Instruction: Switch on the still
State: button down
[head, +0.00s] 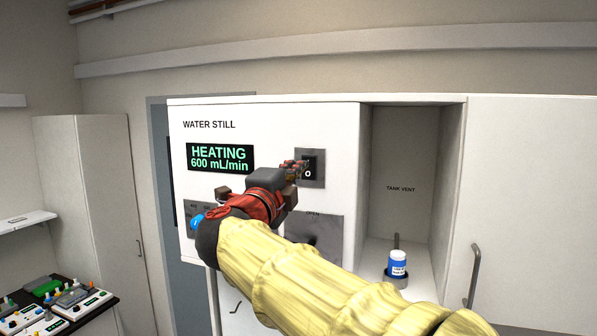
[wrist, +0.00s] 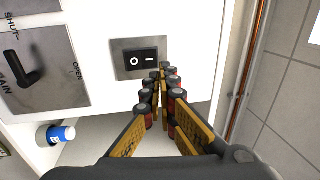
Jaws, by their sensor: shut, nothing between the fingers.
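The water still (head: 270,125) is a white cabinet whose green display (head: 220,158) reads "HEATING 600 mL/min". Its black rocker switch (head: 310,166) sits on a grey plate right of the display. In the wrist view the rocker (wrist: 141,61) shows a circle at left and a bar at right. My gripper (head: 296,168) is shut and empty, its fingertips in front of the switch. In the wrist view its tips (wrist: 165,72) are close to the bar end of the rocker; whether they touch it I cannot tell.
A grey valve panel (wrist: 40,68) with a dark handle lies below the switch. A blue-and-white bottle (head: 397,266) stands in the open alcove marked "TANK VENT" at right. A black counter (head: 100,308) with small devices is at lower left.

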jog(key=r+b+v, duration=0.1)
jog(key=v, duration=0.5)
jog(key=shift+s+a+r, duration=0.2)
jog(key=shift+s, duration=0.05)
jog(key=shift+w, duration=0.1)
